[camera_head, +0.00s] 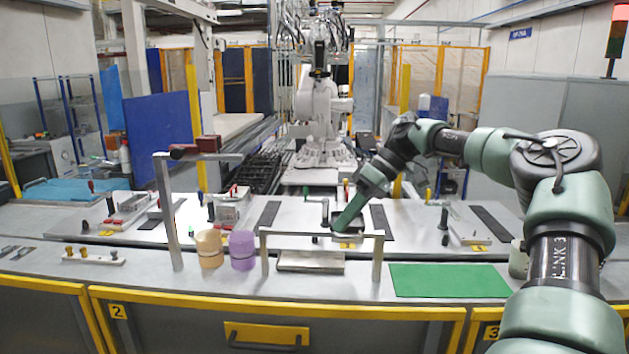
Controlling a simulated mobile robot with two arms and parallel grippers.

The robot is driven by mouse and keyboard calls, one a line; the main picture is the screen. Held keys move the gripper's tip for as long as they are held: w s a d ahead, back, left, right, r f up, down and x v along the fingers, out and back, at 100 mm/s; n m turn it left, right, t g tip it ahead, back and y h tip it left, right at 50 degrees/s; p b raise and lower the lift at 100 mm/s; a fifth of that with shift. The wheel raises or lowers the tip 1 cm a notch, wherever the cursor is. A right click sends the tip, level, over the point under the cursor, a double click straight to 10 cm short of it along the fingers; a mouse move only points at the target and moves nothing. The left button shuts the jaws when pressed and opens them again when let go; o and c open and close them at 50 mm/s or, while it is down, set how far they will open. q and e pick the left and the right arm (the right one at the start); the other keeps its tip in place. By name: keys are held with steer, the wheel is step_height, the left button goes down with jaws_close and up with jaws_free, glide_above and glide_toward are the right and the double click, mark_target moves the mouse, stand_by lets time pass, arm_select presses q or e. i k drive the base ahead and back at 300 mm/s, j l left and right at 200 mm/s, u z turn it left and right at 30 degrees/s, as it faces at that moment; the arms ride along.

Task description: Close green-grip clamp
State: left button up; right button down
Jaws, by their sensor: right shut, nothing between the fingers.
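My right arm reaches in from the right, and its gripper (339,226) points down and left over the middle fixture on the worktable. The gripper is shut, with nothing seen between its fingers. Its tip overlaps the fixture, and I cannot tell whether it touches. A small dark green grip (306,192) shows just left of the gripper and looks like part of the green-grip clamp. The clamp's body is small and partly hidden by the gripper, so I cannot tell whether it is open or closed. My left gripper is not in view.
In front are a low metal frame (322,234), a tan cylinder (209,248), a purple cylinder (242,250) and a flat green mat (449,280). A taller post (167,215) rises left.

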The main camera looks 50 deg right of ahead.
mark_target(325, 202)
steer(key=i+l, duration=0.2)
steer(key=l, duration=0.15)
steer(key=i+l, duration=0.2)
steer(key=l, duration=0.15)
steer(key=i+l, duration=0.2)
steer(key=l, duration=0.2)
steer(key=i+l, duration=0.2)
steer(key=l, duration=0.15)
steer(key=i+l, duration=0.25)
steer(key=l, duration=0.1)
